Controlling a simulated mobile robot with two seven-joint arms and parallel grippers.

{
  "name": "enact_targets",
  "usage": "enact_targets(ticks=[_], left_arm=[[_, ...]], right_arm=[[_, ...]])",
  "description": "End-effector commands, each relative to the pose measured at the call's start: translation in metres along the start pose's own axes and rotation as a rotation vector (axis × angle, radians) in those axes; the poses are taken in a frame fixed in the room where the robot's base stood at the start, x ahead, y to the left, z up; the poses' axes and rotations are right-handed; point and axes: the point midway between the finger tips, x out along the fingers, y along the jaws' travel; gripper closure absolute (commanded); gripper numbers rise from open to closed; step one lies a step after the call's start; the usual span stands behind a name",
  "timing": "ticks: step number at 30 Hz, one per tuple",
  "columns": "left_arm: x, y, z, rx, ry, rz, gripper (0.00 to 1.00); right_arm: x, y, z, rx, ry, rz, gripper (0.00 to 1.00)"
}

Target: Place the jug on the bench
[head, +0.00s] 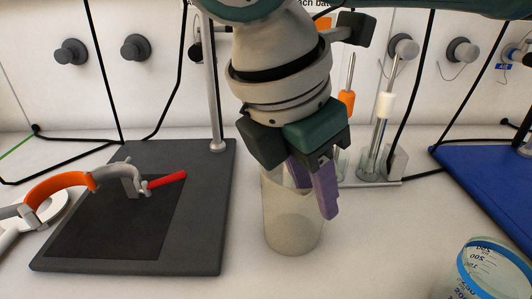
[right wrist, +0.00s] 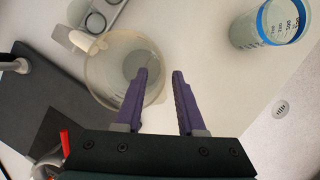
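The jug (head: 291,222) is a pale translucent vessel standing upright on the white bench (head: 375,235), right of the dark stand base. It also shows in the right wrist view (right wrist: 103,72), seen from above with an open, round mouth. My right gripper (head: 315,200) is over the jug's right side, pointing down, and partly hides its rim. Contact cannot be told. My left gripper is not in view.
A rack with glass tubes (head: 376,150) stands behind the jug.

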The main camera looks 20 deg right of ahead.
Motion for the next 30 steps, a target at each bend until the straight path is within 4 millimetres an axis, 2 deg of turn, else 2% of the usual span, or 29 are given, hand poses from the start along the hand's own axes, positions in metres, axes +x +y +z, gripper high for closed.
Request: enact_targets(ticks=[1,3,9,13,19,23,27,30], left_arm=[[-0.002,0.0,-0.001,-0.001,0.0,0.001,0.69],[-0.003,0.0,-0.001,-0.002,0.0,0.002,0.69],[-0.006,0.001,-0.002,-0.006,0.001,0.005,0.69],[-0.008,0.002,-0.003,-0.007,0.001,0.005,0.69],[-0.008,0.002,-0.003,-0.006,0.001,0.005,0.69],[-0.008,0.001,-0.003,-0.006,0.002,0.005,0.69],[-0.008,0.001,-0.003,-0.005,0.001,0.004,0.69],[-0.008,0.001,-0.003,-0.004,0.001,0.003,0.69]], right_arm=[[-0.015,0.001,0.0,-0.002,0.002,0.006,0.61],[-0.031,0.001,0.0,-0.001,0.002,0.005,0.61],[-0.07,0.001,0.0,0.0,0.0,0.003,0.61],[-0.083,0.001,0.0,0.0,0.001,0.002,0.61],[-0.086,-0.001,-0.004,0.0,0.012,0.001,0.61],[-0.075,-0.01,-0.035,0.011,0.113,0.013,0.61],[-0.064,-0.028,-0.093,0.112,0.349,0.029,0.61],[-0.061,-0.04,-0.124,0.269,0.529,0.026,0.61]])
